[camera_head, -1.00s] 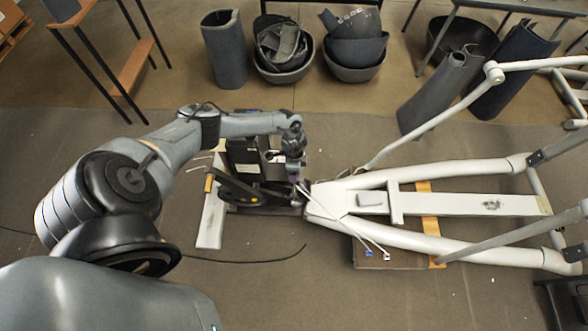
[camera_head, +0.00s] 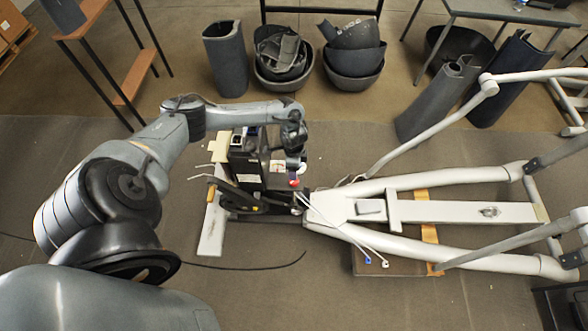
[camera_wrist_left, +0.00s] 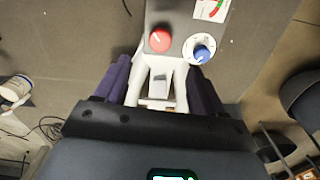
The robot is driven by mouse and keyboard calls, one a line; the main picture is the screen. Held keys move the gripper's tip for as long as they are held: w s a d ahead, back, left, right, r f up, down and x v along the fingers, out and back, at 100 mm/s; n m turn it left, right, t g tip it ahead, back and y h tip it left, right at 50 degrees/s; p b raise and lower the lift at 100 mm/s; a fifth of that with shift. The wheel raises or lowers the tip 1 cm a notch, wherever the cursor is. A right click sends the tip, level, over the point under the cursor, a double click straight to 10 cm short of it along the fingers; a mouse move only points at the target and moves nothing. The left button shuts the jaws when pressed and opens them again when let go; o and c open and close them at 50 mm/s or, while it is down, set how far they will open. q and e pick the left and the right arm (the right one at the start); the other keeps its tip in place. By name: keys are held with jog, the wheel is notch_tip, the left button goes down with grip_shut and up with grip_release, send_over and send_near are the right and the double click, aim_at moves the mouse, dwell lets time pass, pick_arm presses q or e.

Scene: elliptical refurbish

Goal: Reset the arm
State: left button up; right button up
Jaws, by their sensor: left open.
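The elliptical machine's drive unit (camera_head: 248,170) stands at the middle of the head view, with its pale frame (camera_head: 370,206) stretching right. My left arm comes in from the left, its gripper (camera_head: 294,168) pointing down above the unit's right side. In the left wrist view the gripper (camera_wrist_left: 160,85) has its purple fingers apart with nothing held between them. Past the fingertips a grey panel carries a red knob (camera_wrist_left: 160,39), a blue knob (camera_wrist_left: 203,54) and a gauge (camera_wrist_left: 211,9). The red knob also shows in the head view (camera_head: 295,183). My right gripper is out of view.
A thin black cable (camera_head: 255,264) runs along the floor. Dark bins (camera_head: 355,62) and curved grey covers (camera_head: 225,60) stand behind. A wooden-shelved rack (camera_head: 135,75) is back left. The floor at bottom centre is mostly clear.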

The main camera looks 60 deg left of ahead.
pick_arm(q)
jog(key=shift+r, duration=0.3)
jog(key=shift+d, duration=0.1)
